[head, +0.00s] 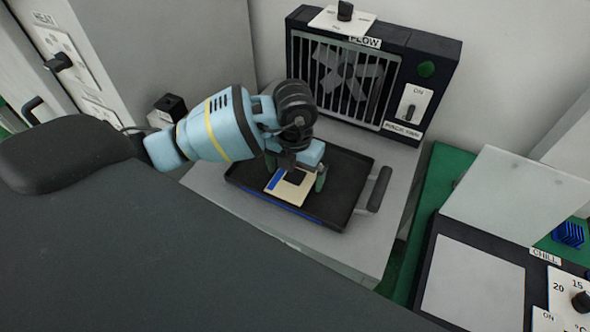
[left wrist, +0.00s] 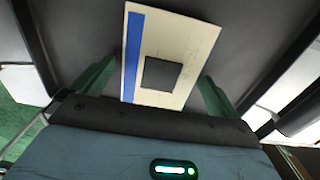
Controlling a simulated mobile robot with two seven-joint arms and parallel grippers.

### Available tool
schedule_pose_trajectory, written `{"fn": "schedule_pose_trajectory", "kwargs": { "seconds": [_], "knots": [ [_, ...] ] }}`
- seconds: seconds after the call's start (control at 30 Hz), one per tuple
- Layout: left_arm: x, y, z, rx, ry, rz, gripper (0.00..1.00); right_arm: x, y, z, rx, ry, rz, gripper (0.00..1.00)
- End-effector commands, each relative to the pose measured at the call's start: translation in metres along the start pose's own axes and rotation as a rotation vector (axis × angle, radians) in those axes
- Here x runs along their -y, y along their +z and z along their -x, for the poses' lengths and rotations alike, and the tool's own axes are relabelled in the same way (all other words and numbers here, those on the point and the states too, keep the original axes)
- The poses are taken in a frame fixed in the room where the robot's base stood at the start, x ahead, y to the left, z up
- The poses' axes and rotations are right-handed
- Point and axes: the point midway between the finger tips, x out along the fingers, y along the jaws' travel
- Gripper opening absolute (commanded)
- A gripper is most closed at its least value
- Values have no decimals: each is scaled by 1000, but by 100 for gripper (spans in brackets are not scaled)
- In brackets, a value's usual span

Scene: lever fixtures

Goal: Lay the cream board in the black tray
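The cream board (head: 296,196), with a blue stripe along one edge and a dark square block on its face, lies flat in the black tray (head: 340,198). It shows large in the left wrist view (left wrist: 185,50). My left gripper (head: 296,182) is directly above the board, pointing down. Its green fingers are spread wide, one on each side of the board. In the left wrist view nothing is between the fingers (left wrist: 157,85) at the block. Whether the fingertips touch the tray floor cannot be told. My right gripper is not in view.
The tray has a dark handle (head: 380,188) on its right and stands on a grey surface (head: 385,235). A dark grilled unit labelled FLOW (head: 370,75) stands behind it. A unit labelled CHILL (head: 475,285) is at lower right, and a HEAT panel (head: 62,62) at upper left.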

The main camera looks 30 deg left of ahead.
Motion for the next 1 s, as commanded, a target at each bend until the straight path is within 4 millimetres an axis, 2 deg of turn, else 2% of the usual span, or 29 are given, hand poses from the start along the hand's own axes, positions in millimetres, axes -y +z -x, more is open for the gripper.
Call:
{"fn": "schedule_pose_trajectory", "kwargs": {
  "seconds": [0.23, 0.37, 0.8, 1.0],
  "knots": [
    [0, 0, 1, 1, 0, 0, 100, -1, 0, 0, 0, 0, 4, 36],
    [0, 1, 10, 3, -1, 0, 100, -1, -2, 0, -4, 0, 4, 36],
    [0, 1, 93, 5, 0, -1, 100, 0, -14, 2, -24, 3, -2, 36],
    [0, 0, 117, 2, 0, 0, 100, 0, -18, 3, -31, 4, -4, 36]
  ]
}}
